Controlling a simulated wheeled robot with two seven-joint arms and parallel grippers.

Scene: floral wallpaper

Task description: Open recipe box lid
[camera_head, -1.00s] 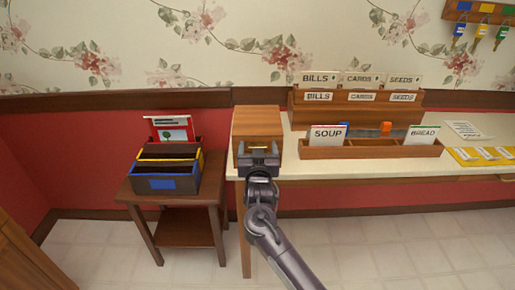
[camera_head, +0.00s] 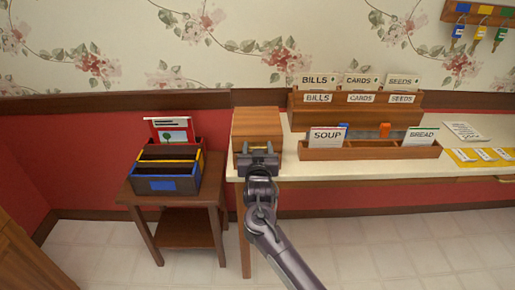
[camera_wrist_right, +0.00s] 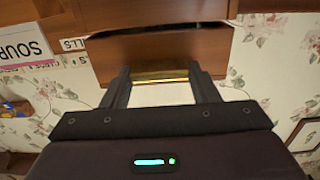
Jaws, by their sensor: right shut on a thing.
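The wooden recipe box (camera_head: 256,122) stands at the left end of the cream counter. My right gripper (camera_head: 258,149) is at the front of the box and covers part of its front face. In the right wrist view, which is upside down, a brass lip (camera_wrist_right: 160,76) on the lid's front edge lies between the two fingers, and the gripper is shut on it. A thin dark gap shows there between the lid and the box body (camera_wrist_right: 155,12), so the lid looks slightly raised. The box's inside is hidden. My left gripper is not in view.
Right of the box are a low wooden tray (camera_head: 370,153) with SOUP and BREAD cards and a tiered wooden sorter (camera_head: 430,103). A small side table (camera_head: 185,216) holds a dark file bin (camera_head: 180,186) at left. Wall hooks with keys (camera_head: 480,33) are at upper right.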

